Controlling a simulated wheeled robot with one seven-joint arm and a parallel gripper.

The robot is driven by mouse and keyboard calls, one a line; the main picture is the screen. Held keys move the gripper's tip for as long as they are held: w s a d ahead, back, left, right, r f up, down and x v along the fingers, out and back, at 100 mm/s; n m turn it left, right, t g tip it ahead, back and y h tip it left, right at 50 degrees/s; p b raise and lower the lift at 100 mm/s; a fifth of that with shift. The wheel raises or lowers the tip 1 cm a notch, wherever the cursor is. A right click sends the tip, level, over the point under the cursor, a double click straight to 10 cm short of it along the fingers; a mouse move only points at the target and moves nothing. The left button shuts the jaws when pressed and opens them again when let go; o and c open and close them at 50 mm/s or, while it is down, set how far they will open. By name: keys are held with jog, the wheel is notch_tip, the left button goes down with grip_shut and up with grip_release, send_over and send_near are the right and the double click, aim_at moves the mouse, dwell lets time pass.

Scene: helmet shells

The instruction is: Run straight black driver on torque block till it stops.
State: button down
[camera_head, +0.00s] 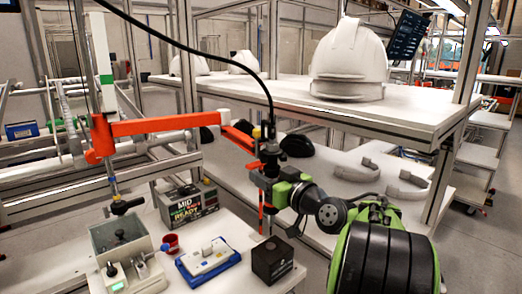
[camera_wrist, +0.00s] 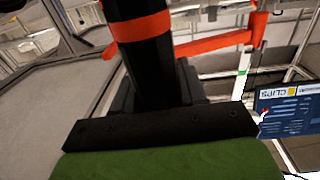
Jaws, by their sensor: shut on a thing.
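The straight black driver (camera_head: 269,156) hangs upright from a black cable, and my gripper (camera_head: 268,181) is shut around its body. In the wrist view the driver (camera_wrist: 150,65) shows as a thick black cylinder with orange-red bands, rising from between the dark jaws (camera_wrist: 160,105). A dark cube-shaped block (camera_head: 272,262), which looks like the torque block, sits on the white table at its right end. The gripper and driver are above it in the head view. The driver's lower tip is too small to make out, so I cannot tell whether it touches the block.
A second tool (camera_head: 124,206) hangs over the grey box. An orange arm (camera_head: 150,127) crosses above. A helmet shell (camera_head: 348,58) sits on the shelf.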

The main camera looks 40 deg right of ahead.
jog(key=shift+f+b, duration=0.35)
jog(key=shift+f, duration=0.3)
jog(key=shift+f+b, duration=0.5)
jog(key=shift+b, duration=0.2)
jog(key=shift+s+f+b, duration=0.1)
jog(key=shift+f+b, duration=0.6)
jog(key=shift+b, duration=0.1)
dwell(1.2)
jog(key=shift+r+p, duration=1.95)
jog(key=shift+r, duration=1.3)
